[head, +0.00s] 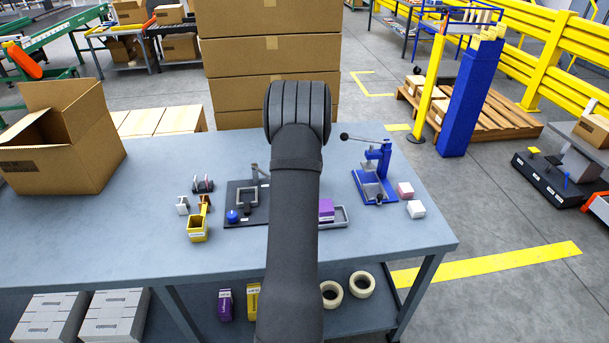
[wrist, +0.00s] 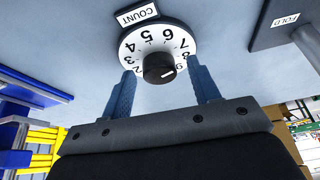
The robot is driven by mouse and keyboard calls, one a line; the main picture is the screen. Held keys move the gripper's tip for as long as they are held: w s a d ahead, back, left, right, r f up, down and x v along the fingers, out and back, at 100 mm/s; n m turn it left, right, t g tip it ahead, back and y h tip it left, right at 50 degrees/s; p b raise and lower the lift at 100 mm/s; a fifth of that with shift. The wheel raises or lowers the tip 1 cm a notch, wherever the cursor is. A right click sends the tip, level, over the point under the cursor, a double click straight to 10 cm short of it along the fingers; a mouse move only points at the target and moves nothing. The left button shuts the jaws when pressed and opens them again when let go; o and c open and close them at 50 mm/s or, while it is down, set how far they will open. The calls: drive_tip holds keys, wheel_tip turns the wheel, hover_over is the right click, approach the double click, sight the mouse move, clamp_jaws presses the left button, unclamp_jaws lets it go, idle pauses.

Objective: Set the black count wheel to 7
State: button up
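The black count wheel (wrist: 158,68) is a round knob at the centre of a white dial (wrist: 137,48) in the wrist view. A "COUNT" label (wrist: 137,15) sits beside the dial, and the numerals look upside down. A short white mark on the knob points to the right, roughly toward the 8 and 9; the exact number is hard to tell. My gripper (wrist: 162,70) is open, with one blue finger on each side of the knob and visible gaps between. In the head view my arm hides the wheel and the gripper.
In the head view a black fold plate (head: 235,214) lies left of my arm, with a yellow bin (head: 197,232) beside it. A purple block (head: 326,209) on a grey tray and a blue press (head: 376,176) stand right. An open carton (head: 62,140) is at far left.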

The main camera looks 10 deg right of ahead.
drive_tip(key=shift+r, duration=0.1)
drive_tip(key=v, duration=1.7)
drive_tip(key=shift+s, duration=0.15)
drive_tip(key=x, duration=1.7)
